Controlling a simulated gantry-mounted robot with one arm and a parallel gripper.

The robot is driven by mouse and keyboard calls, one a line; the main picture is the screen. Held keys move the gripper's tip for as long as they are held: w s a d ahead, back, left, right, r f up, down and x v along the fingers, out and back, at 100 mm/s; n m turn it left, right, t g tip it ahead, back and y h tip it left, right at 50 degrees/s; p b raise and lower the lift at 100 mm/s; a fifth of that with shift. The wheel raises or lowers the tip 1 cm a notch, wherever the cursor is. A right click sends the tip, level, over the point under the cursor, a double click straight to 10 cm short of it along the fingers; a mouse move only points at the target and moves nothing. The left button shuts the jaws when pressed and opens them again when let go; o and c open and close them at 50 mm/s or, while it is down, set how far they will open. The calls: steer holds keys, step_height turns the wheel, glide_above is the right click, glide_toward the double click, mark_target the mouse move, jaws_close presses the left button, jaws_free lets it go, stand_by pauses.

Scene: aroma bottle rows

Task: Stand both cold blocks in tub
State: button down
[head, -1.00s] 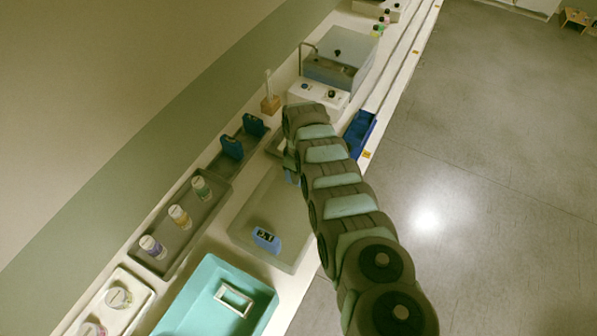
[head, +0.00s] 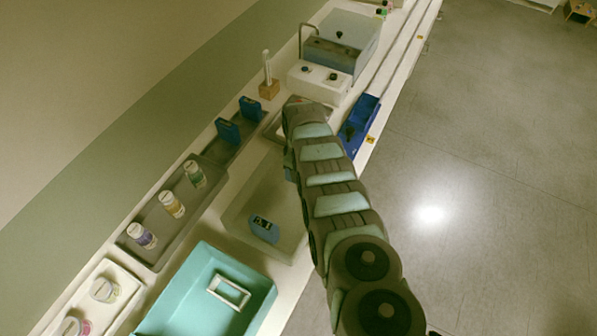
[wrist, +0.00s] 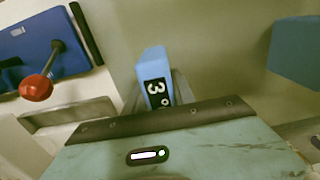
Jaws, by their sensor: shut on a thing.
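My gripper (wrist: 158,92) is shut on a light blue cold block (wrist: 152,62) with a dark label reading 3, seen between the fingers in the wrist view. In the head view my arm hides most of the gripper and the held block. The other light blue cold block (head: 264,229) stands upright in the shallow grey-beige tub (head: 236,207), near its lower end. My gripper is by the tub's far end; I cannot tell its height. A blue shape (wrist: 297,52) is cut off at the wrist view's right edge; I cannot tell which thing it is.
A dark tray (head: 214,151) holds two dark blue blocks (head: 228,131). A teal tub (head: 185,291) holds a white frame (head: 229,292). A blue device (head: 358,125) sits at the front edge; its red knob (wrist: 36,88) shows in the wrist view.

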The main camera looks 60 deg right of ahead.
steer(key=shift+f+b, duration=0.55)
stand_by(0.4)
steer(key=c, duration=1)
jaws_free()
steer(key=shift+o, duration=0.2)
steer(key=shift+r, duration=0.1)
step_height(320, 180, up, 3)
steer(key=p, duration=0.3)
steer(key=shift+r, duration=0.1)
steer(key=shift+d+r, duration=0.15)
steer(key=shift+r, duration=0.1)
steer(key=shift+r+p, duration=0.4)
steer(key=shift+r, duration=3.1)
